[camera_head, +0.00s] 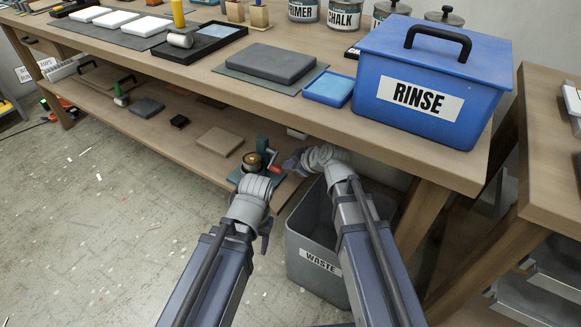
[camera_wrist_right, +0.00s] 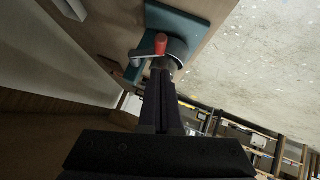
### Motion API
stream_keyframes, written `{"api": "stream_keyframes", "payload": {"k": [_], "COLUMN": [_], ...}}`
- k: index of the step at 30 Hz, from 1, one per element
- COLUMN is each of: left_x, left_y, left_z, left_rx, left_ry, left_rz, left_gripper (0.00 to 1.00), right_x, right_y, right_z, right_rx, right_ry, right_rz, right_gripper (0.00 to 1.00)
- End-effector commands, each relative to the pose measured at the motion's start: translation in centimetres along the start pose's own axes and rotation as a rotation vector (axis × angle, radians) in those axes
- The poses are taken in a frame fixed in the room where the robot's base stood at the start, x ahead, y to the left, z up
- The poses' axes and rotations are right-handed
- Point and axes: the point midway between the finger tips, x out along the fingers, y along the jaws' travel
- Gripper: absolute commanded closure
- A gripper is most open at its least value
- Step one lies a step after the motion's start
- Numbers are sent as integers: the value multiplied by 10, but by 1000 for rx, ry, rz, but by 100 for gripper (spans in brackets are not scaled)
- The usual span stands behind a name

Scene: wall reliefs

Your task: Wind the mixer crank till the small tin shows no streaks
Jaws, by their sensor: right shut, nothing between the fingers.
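The mixer (camera_head: 262,147) stands on the low shelf, teal with a red crank grip (camera_head: 273,158). A small brassy tin (camera_head: 252,160) sits at it; my left arm partly covers the mixer, and streaks inside the tin cannot be made out. In the right wrist view the red crank grip (camera_wrist_right: 161,43) and metal crank arm (camera_wrist_right: 146,55) show against the teal base (camera_wrist_right: 180,22). My right gripper (camera_head: 291,163) is shut and empty, its fingertips (camera_wrist_right: 160,72) close to the crank; touching cannot be told. My left gripper (camera_head: 265,229) is mostly hidden behind its wrist.
A grey WASTE bin (camera_head: 310,255) stands on the floor beneath my right arm. The bench top (camera_head: 215,75) overhangs the shelf, with a blue RINSE box (camera_head: 425,85) at its right end. A tan slab (camera_head: 220,141) lies left of the mixer. Open floor is at left.

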Motion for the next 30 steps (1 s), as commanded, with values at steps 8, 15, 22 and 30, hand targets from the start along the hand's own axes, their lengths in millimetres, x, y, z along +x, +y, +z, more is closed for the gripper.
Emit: {"api": "stream_keyframes", "payload": {"k": [8, 15, 22, 30], "left_x": [39, 48, 47, 54], "left_y": [5, 6, 6, 6], "left_z": [-3, -3, -3, -3], "left_rx": [3, -1, -1, -2], "left_ry": [2, 2, 2, 2], "left_rz": [3, 3, 3, 3], "left_gripper": [45, 45, 45, 45], "right_x": [56, 72, 71, 73], "right_y": [0, 0, 0, -3], "right_z": [4, 1, 0, 4], "right_rx": [-1, 0, 0, -27], "right_ry": [-1, 0, -1, -2], "right_rz": [-1, 0, 0, 25], "right_gripper": [100, 100, 100, 100]}}
